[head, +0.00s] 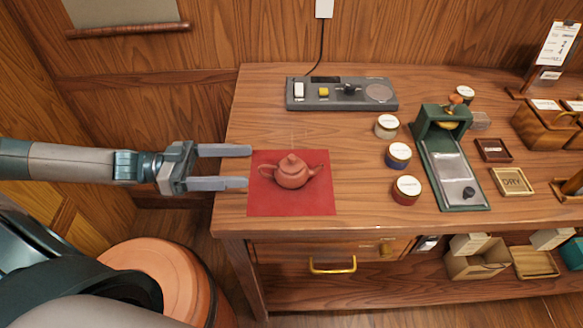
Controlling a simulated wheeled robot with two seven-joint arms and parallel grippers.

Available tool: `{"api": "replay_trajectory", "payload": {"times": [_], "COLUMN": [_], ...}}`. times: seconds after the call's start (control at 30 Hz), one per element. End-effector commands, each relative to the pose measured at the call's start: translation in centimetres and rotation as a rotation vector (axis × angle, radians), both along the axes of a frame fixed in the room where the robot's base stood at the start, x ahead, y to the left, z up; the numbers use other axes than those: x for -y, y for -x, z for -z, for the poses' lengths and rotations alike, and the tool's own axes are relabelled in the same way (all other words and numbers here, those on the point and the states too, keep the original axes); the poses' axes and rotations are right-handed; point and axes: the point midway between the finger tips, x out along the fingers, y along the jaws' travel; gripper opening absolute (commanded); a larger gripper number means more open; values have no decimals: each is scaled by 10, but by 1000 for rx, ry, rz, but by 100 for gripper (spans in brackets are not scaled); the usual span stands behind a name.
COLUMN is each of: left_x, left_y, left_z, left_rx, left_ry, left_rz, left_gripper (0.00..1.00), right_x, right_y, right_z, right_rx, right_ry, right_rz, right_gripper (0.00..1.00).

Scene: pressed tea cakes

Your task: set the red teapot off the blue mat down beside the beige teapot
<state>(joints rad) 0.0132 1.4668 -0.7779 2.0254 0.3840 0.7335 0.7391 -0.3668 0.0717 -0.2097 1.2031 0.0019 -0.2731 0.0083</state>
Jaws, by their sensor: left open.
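A small reddish-brown teapot (292,172) stands upright on a red mat (290,205) near the left end of the wooden table. Its spout points right and its handle faces left. My left gripper (248,167) comes in from the left, open and empty. Its two fingertips are at the mat's left edge, just short of the teapot's handle, with no clear contact. I see no blue mat and no beige teapot in the head view. My right gripper is not in view.
A grey control box (341,94) stands behind the mat. Several round tins, one a red-sided tin (405,191), stand to the right beside a green device (452,170). A tray marked DRY (512,181) lies farther right. Bare tabletop (355,150) lies between mat and tins.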

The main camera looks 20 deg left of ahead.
Motion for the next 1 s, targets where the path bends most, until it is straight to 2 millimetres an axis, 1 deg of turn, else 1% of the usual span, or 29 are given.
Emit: {"api": "replay_trajectory", "payload": {"times": [0.03,0.1,0.2,0.33,0.63,0.73,0.8,0.87,1.0], "left_x": [8,16,24,29,29,32,37,42,59], "left_y": [-4,-8,-12,-14,-14,-15,-16,-18,-22], "left_z": [-3,-3,-2,-1,0,-1,-3,-4,-6], "left_rx": [5,4,3,1,1,0,1,3,3], "left_ry": [3,4,2,0,0,1,3,3,3], "left_rz": [1,1,0,0,0,0,0,0,1], "left_gripper": [73,73,73,73,73,73,73,73,73], "right_x": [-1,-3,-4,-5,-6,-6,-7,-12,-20], "right_y": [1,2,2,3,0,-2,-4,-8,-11], "right_z": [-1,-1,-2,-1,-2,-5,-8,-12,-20], "right_rx": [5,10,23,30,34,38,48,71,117], "right_ry": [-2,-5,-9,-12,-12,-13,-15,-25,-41], "right_rz": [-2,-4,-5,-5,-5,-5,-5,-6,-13], "right_gripper": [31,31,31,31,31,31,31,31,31]}}
